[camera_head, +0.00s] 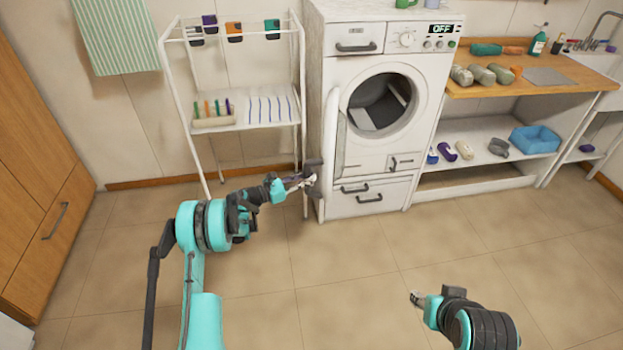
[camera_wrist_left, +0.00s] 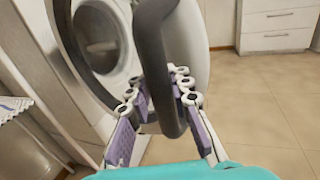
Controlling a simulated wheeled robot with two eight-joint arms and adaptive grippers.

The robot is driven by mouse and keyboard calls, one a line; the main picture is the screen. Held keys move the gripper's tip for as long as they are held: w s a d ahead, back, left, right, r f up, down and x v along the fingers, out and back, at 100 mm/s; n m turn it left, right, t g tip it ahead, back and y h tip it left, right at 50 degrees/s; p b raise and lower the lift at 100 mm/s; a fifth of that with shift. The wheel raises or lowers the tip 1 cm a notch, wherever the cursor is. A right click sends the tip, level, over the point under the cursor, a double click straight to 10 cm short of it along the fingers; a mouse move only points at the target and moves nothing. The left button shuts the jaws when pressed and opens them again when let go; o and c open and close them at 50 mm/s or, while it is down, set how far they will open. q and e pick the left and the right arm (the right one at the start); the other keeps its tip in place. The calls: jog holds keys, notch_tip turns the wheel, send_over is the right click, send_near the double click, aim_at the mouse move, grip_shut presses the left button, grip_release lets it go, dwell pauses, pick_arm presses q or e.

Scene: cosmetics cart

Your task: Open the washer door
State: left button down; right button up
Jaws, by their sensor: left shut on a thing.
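The white washer (camera_head: 430,75) stands against the back wall. Its round opening is uncovered and shows a dark drum (camera_head: 378,103) with a grey surface inside. The washer door (camera_head: 340,140) is swung out to the left and shows nearly edge-on; its round white rim shows in the left wrist view (camera_wrist_left: 196,52). My left gripper (camera_head: 306,181) is shut on the dark grey door handle (camera_wrist_left: 155,45), with the bar between its fingers (camera_wrist_left: 160,103). My right gripper (camera_head: 416,298) is low over the floor, away from the washer; its finger opening is too small to tell.
A white rack (camera_head: 262,127) with hanging coloured items stands close left of the door. A wooden-topped bench (camera_head: 530,90) with rolled towels and a blue basin (camera_head: 535,139) is right of the washer. The floor (camera_head: 320,265) in front is clear.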

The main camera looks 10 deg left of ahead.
pick_arm(q)
jog(key=shift+s+f, duration=0.15)
jog(key=c, duration=1.3)
grip_release()
jog(key=shift+c, duration=0.2)
jog(key=v, duration=1.2)
